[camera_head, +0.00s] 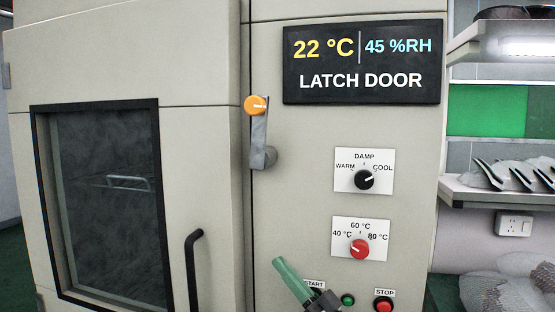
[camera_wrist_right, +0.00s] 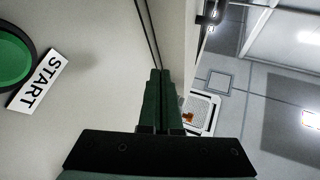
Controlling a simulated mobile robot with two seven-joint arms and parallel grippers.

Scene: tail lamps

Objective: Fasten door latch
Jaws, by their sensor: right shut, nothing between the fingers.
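The door latch is a grey lever (camera_head: 260,135) with an orange knob (camera_head: 256,105) at its upper end. It points up from its pivot on the cabinet front, just right of the door seam. The pale door (camera_head: 205,160) has a dark window and appears flush with the cabinet. My right gripper (camera_head: 279,264) is shut and empty, below the latch and apart from it, beside the START label. Its green fingers (camera_wrist_right: 158,98) are together in the right wrist view, where the latch does not show. My left gripper is not in view.
A black door handle (camera_head: 193,265) stands out left of my right gripper. The display (camera_head: 362,92) reads "LATCH DOOR". A black knob (camera_head: 364,180), a red knob (camera_head: 359,249), a green START button (camera_wrist_right: 14,58) and a red STOP button (camera_head: 383,304) are on the panel. Shelves stand at the right.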

